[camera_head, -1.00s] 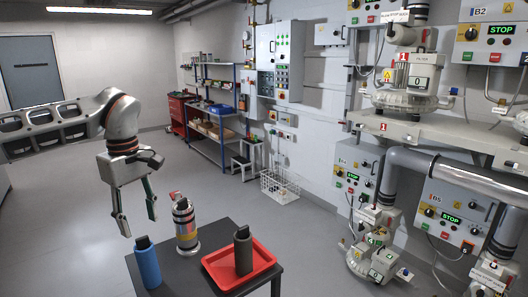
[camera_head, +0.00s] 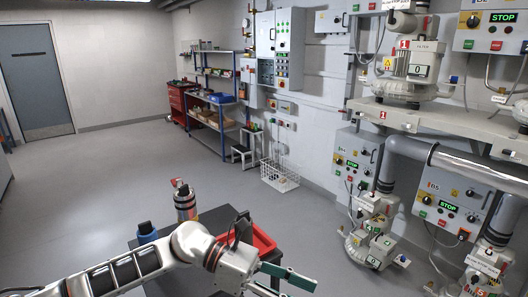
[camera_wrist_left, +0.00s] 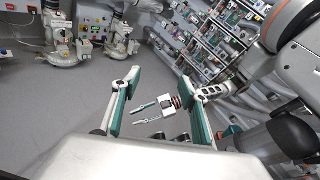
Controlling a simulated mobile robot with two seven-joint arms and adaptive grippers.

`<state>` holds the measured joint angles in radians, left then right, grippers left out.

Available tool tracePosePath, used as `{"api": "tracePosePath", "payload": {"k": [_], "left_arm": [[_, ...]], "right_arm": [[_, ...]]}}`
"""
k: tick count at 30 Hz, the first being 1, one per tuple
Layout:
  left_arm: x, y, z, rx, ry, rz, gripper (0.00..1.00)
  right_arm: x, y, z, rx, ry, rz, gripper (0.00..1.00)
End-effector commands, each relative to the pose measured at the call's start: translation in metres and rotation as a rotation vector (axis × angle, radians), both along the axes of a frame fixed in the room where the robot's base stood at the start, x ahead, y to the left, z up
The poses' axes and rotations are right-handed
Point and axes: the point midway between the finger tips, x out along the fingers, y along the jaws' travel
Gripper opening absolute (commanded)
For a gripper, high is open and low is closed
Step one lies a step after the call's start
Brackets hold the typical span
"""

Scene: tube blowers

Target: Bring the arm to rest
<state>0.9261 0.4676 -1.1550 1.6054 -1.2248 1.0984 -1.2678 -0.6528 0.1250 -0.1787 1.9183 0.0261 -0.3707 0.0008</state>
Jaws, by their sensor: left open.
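My left arm (camera_head: 125,272) comes in low from the left and reaches across the front of the small dark table (camera_head: 222,215). Its gripper (camera_head: 296,289) points right at the bottom of the head view, fingers apart and empty.
Blowers and pipes (camera_head: 375,230) line the right wall. The floor at left is clear.

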Motion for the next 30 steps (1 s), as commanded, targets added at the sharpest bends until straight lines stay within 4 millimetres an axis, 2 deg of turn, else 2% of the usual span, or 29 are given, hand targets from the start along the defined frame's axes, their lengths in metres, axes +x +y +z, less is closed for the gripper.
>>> {"api": "tracePosePath", "payload": {"k": [1,3,7,11,14,17,20,23,26,30], "left_arm": [[-0.005,-0.011,0.004,-0.067,0.098,0.047,0.44],[-0.005,-0.02,0.014,-0.157,0.238,0.12,0.44],[0.006,-0.024,0.026,-0.313,0.519,0.264,0.44],[0.027,-0.012,0.024,-0.459,0.819,0.413,0.44],[0.045,0.009,0.01,-0.565,1.056,0.531,0.44],[0.061,0.037,-0.017,-0.667,1.299,0.652,0.44],[0.071,0.072,-0.056,-0.77,1.543,0.776,0.44],[0.07,0.111,-0.105,-0.874,1.785,0.905,0.44],[0.056,0.151,-0.16,-0.979,2.017,1.034,0.44],[0.018,0.203,-0.233,-1.121,2.297,1.202,0.44]], "right_arm": [[0.0,0.0,0.0,0.0,0.0,0.0,0.26],[0.0,0.0,0.0,0.0,0.001,0.0,0.26],[0.0,0.0,0.0,0.0,0.001,0.0,0.26],[0.0,0.0,0.0,0.0,0.001,0.0,0.26],[0.0,0.0,0.0,0.001,0.001,-0.001,0.26],[0.0,0.001,0.0,0.001,0.001,-0.001,0.26],[0.0,0.001,0.0,0.001,0.001,-0.001,0.26],[0.0,0.001,0.0,0.002,0.0,-0.001,0.26],[0.0,0.001,0.0,0.002,0.0,-0.002,0.26],[0.0,0.001,0.0,0.003,0.001,-0.001,0.26]]}}
